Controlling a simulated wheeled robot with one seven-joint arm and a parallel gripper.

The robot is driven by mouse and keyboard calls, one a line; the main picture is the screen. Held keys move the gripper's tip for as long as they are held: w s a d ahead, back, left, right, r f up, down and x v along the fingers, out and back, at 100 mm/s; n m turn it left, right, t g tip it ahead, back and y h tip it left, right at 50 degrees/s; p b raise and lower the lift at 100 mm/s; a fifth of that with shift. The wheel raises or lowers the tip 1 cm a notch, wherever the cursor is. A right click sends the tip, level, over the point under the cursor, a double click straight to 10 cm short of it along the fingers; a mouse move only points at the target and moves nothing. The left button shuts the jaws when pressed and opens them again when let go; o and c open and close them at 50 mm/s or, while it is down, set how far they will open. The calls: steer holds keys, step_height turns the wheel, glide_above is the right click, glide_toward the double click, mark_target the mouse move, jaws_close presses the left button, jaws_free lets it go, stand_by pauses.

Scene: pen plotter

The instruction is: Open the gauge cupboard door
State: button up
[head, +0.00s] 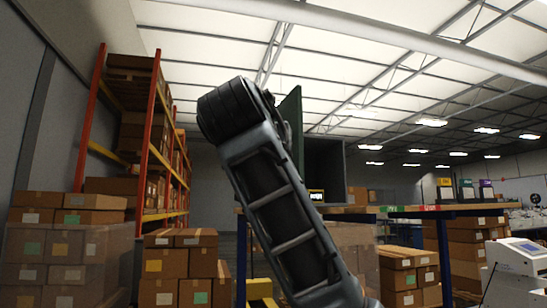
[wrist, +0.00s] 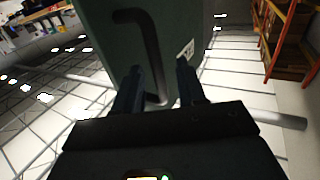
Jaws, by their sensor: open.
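The gauge cupboard (head: 326,165) is a dark grey-green box on a bench, partly behind my arm in the head view. Its green door (head: 293,120) stands out from the box at an angle, and the dark inside shows. In the wrist view the door's face (wrist: 180,25) fills the upper middle. A dark bar handle (wrist: 149,50) runs down it. My gripper (wrist: 159,72) is open, its two fingers either side of the handle's lower part. I cannot tell whether they touch it. The gripper is not visible in the head view.
The bench (head: 400,212) has blue legs and extends right. Tall orange racking (head: 150,130) and stacked boxes (head: 185,265) stand left. More boxes (head: 408,270) sit under the bench. A white machine (head: 515,270) is at right.

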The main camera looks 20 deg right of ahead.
steer(key=b+v, duration=0.1)
steer(key=v, duration=0.5)
steer(key=shift+f, duration=0.1)
stand_by(0.3)
